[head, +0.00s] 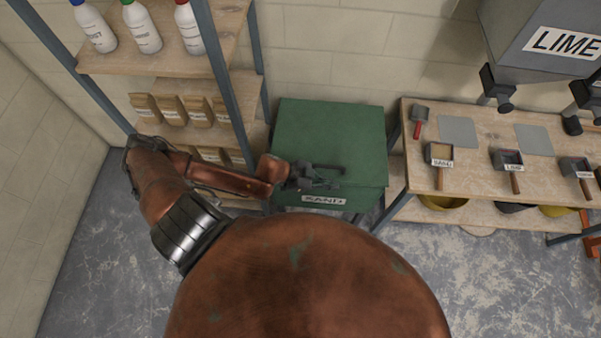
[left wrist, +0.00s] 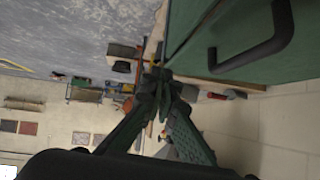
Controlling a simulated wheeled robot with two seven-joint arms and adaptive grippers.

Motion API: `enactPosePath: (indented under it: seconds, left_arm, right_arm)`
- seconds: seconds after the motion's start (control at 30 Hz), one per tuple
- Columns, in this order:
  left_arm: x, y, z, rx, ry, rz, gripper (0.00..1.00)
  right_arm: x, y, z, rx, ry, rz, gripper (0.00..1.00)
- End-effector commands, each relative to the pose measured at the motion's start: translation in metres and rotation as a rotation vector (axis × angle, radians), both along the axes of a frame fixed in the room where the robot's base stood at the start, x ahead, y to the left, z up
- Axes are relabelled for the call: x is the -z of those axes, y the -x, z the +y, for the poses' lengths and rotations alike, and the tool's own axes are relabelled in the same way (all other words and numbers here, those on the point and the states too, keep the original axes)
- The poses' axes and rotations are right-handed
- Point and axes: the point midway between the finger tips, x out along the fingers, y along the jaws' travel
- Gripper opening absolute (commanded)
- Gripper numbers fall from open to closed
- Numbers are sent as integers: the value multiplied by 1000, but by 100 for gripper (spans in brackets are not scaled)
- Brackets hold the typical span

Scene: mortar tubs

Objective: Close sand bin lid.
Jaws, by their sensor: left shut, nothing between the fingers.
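The green sand bin (head: 335,190) stands against the back wall, with a white SAND label (head: 324,200) on its front. Its green lid (head: 333,130) looks down flat over the bin in the head view. My left gripper (head: 318,182) is over the lid's front edge, close to the dark handle. In the left wrist view the left gripper's fingertips (left wrist: 163,78) are together and empty. The dark bar handle (left wrist: 262,50) on the green surface is beside the fingers, not between them. Whether the gripper touches the lid I cannot tell. My right gripper is not in view.
A shelf unit (head: 165,50) with bottles and paper bags stands left of the bin. A wooden workbench (head: 470,135) with labelled scoops stands close on its right. A grey LIME hopper (head: 520,40) hangs above the bench. Bare floor (head: 100,250) lies at the front left.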

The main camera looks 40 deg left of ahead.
Motion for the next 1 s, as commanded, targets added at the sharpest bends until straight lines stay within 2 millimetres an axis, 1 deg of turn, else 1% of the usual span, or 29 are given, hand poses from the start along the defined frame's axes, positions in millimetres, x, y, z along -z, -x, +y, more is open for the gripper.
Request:
enactPosePath:
  seconds: [0.03,0.07,0.1,0.17,0.2,0.3,0.4,0.5,0.6,0.77,1.0]
  left_arm:
    - [4,2,30,35,-24,20,0]
    - [4,5,45,51,-24,38,0]
    - [4,9,66,68,-27,63,0]
    - [1,16,99,83,-29,104,0]
    - [-3,21,121,87,-29,129,0]
    - [-14,31,161,85,-24,181,0]
    - [-22,38,183,78,-18,210,0]
    - [-25,41,192,74,-13,225,0]
    - [-23,41,190,74,-9,228,0]
    - [-7,35,175,76,-8,229,0]
    - [24,21,147,74,-8,228,0]
  right_arm:
    - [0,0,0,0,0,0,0]
    - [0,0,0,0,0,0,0]
    - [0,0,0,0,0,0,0]
    - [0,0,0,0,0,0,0]
    - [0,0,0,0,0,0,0]
    - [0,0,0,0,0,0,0]
    - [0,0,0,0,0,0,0]
    - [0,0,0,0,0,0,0]
    - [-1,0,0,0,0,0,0]
    - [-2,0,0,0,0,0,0]
    - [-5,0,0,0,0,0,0]
